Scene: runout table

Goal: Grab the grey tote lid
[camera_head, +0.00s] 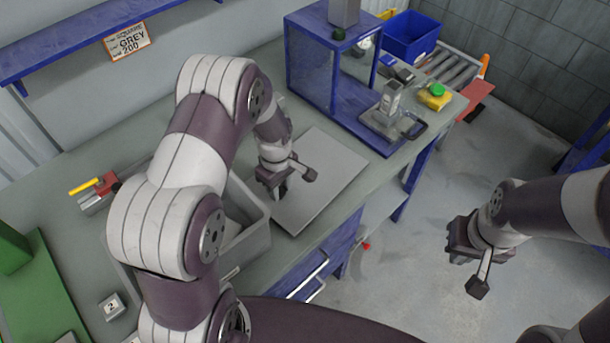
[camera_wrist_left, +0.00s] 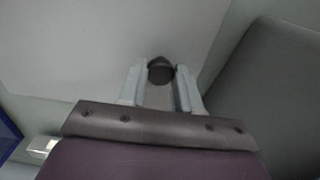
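The grey tote lid (camera_head: 335,165) lies flat on the bench as a thin grey panel; it fills much of the left wrist view (camera_wrist_left: 70,50). A dark round knob (camera_wrist_left: 160,70) stands on it, between and just beyond my left fingertips in that view; I cannot tell whether they touch it. My left gripper (camera_head: 291,184) is open over the lid's left part, and hides the knob in the head view. My right gripper (camera_head: 470,268) is open and empty over the floor at the right.
A grey open tote (camera_head: 252,243) stands left of the lid, partly behind my left arm. A blue frame (camera_head: 325,105) with a scale (camera_head: 393,120) stands behind the lid. A red-and-yellow tool (camera_head: 95,187) and a green mat (camera_head: 45,290) lie at left.

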